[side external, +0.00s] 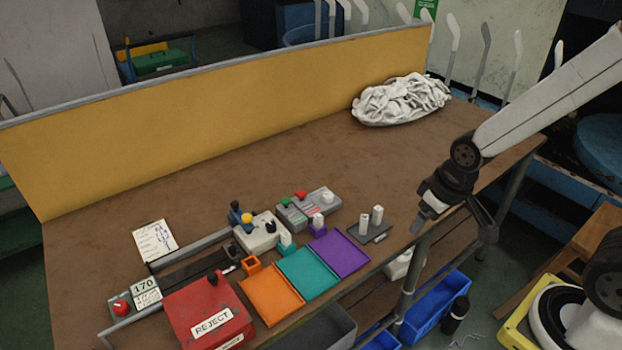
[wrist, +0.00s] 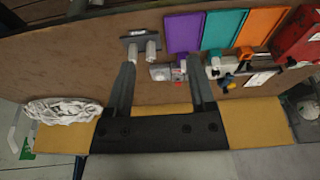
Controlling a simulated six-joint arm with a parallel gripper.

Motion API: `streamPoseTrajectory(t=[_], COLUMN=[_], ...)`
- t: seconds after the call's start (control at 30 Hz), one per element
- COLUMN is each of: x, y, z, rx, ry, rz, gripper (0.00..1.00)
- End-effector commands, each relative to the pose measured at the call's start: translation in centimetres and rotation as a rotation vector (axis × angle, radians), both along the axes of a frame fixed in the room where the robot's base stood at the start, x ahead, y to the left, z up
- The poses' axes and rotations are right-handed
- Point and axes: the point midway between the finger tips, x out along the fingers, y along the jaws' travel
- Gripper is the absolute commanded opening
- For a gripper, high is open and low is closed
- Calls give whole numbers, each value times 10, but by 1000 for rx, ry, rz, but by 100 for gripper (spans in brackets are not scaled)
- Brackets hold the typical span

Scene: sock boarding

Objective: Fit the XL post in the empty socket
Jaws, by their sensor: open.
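Two white posts, (side external: 364,225) and (side external: 377,215), stand upright on a small dark grey plate (side external: 382,236) near the table's front edge. I cannot read which one is XL. They also show in the wrist view (wrist: 151,48). A small orange socket (side external: 250,265) looks empty. The teal socket (side external: 287,249) and the purple socket (side external: 318,228) each hold a white piece.
Orange (side external: 271,296), teal (side external: 308,273) and purple (side external: 339,253) trays lie in front of the sockets. A red reject box (side external: 205,300) stands at left. Grey and white control boxes (side external: 262,232) stand behind. White cloth (side external: 400,98) lies at the back right. The table's middle is clear.

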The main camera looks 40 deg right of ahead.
Motion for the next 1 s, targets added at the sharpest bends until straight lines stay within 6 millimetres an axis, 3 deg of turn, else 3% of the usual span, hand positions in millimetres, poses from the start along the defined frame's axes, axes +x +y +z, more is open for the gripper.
streamPoseTrajectory(t=[0.37,0.67,1.0], x=[15,62,118], y=[-4,-19,-43], z=[-1,-11,-35], rx=[-23,-89,-149], ry=[13,63,124], rz=[89,398,820], gripper=[71,71,71])
